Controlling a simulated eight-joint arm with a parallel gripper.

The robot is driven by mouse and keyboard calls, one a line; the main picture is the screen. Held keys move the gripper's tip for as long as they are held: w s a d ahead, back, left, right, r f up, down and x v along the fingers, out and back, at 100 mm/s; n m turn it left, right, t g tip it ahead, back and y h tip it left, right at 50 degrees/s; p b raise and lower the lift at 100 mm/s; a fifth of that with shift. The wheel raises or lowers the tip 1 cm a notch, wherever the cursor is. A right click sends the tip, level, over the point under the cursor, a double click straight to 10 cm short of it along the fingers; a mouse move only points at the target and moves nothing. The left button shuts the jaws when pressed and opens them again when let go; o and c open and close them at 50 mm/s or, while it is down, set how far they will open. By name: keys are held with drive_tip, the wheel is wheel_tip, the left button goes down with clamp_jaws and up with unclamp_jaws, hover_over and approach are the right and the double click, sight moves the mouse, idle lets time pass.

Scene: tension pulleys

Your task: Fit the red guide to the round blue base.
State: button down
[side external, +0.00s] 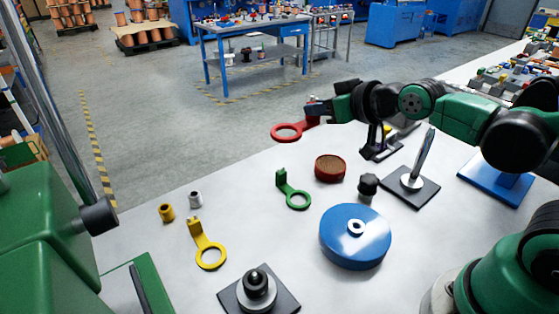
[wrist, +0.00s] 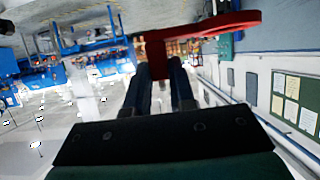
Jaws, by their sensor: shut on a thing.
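The red guide (side external: 288,133) is a flat ring with a tab. My gripper (side external: 315,108) is shut on its tab and holds it in the air near the far edge of the table in the side external view. In the wrist view the red guide (wrist: 205,30) sticks out from between the fingers of my gripper (wrist: 160,75), its ring reaching to the right. The round blue base (side external: 355,238) stands on the table at the front right, with a pale hub in its top. The guide is well apart from the base.
A green guide (side external: 294,193) and a yellow guide (side external: 207,246) lie on the white table. A red-brown round part (side external: 329,168), a black knob (side external: 368,185), a tilted metal post (side external: 420,160) and a black-plated post (side external: 258,288) stand around the blue base. Small yellow (side external: 166,212) and grey (side external: 195,199) cylinders stand left.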

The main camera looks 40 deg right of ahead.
drive_tip(key=shift+w+a+f+n+y, duration=0.2)
drive_tip(key=shift+w+a+n+y, duration=0.1)
drive_tip(key=shift+w, duration=0.25)
drive_tip(key=w+a+r+n+g+y, duration=0.2)
drive_tip(key=a+n+g+y, duration=0.3)
drive_tip(key=n, duration=0.3)
drive_tip(key=w+a+r+n+g+y, duration=0.1)
drive_tip(key=w+a+n+g+y, duration=0.2)
drive_tip(key=a+n+g+y, duration=0.2)
drive_tip(key=shift+w+a+r+n+g+y, duration=0.35)
drive_tip(key=shift+n+g+y, duration=0.9)
drive_tip(key=shift+n, duration=0.95)
wheel_tip(320, 180, down, 20)
drive_tip(key=shift+r, duration=0.15)
drive_tip(key=c, duration=0.7)
unclamp_jaws()
drive_tip(key=shift+c, duration=0.2)
